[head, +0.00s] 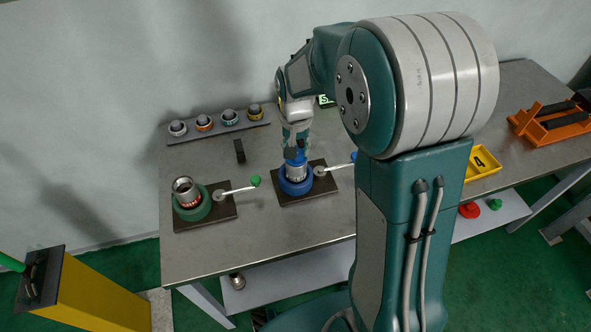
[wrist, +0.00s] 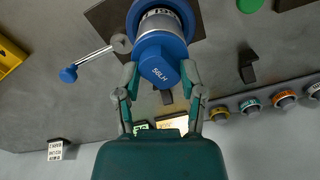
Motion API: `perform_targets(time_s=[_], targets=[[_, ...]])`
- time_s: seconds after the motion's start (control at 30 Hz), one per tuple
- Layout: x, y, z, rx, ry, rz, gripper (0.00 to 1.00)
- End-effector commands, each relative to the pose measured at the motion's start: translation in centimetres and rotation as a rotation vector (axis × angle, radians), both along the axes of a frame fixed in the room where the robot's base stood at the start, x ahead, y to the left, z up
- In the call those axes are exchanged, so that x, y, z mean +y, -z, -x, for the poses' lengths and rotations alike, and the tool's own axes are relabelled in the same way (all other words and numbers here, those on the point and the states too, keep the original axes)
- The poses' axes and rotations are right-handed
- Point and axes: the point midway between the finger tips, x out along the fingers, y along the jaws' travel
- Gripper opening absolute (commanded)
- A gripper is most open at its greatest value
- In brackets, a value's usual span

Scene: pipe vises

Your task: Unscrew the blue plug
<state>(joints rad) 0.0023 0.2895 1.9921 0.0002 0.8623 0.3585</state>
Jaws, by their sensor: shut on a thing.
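The vise's lever with a blue knob (wrist: 68,74) points to the left in the wrist view.
A green vise (head: 193,207) holding an open metal pipe stands to the left, its lever ending in a green knob (head: 255,181). A rack (head: 217,125) with several fittings is at the back left. A small black stand (head: 239,151) sits between. A yellow tray (head: 483,163) is right.

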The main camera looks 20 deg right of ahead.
Motion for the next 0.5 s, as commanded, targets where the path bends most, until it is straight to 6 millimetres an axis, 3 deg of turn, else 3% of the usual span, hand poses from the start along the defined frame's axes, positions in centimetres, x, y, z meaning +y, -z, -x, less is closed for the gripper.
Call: perform_targets(time_s=[0.23,0.5], targets=[[0.00,-0.02,-0.04,-0.001,0.025,-0.001,0.00],[0.00,-0.04,-0.05,0.000,0.318,0.000,0.00]])
